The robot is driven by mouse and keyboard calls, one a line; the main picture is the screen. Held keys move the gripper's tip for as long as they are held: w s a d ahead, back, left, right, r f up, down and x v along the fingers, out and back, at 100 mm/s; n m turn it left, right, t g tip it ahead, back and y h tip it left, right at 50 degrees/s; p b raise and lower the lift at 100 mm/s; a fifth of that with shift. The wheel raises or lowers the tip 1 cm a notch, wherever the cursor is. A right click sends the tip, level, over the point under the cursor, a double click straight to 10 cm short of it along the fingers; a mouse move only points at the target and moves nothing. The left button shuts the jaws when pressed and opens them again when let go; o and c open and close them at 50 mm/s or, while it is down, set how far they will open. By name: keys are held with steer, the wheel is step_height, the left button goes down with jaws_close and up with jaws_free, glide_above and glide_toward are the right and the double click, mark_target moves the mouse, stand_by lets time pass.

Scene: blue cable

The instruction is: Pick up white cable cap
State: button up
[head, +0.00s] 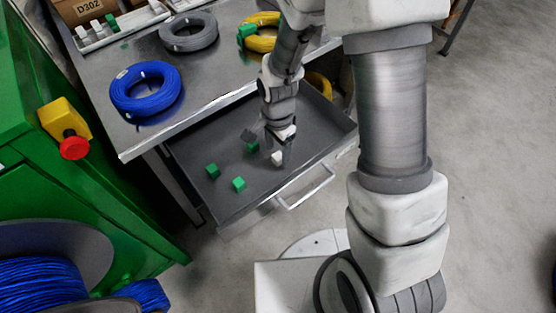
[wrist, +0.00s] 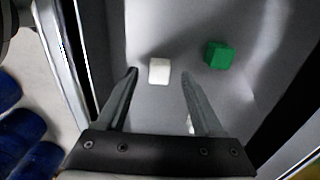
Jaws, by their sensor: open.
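The white cable cap (wrist: 159,70) lies on the floor of the open drawer (head: 232,205). In the wrist view it sits between the tips of my gripper (wrist: 158,74), with a gap on both sides. My gripper (head: 280,148) is open and reaches down into the drawer. In the head view the white cap (head: 277,158) shows beside the fingers, partly covered by them. A green cap (wrist: 219,55) lies to the right of the white one in the wrist view, just outside the right finger.
Several green caps (head: 239,184) lie in the drawer. The drawer handle (head: 304,188) is at its front. Above stands the metal table with a blue cable coil (head: 147,89), a grey coil (head: 188,32) and a yellow coil (head: 262,34). A green cabinet (head: 60,190) is at left.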

steer(key=shift+f, duration=0.85)
steer(key=shift+r, duration=0.1)
jaws_close()
steer(key=shift+r, duration=0.1)
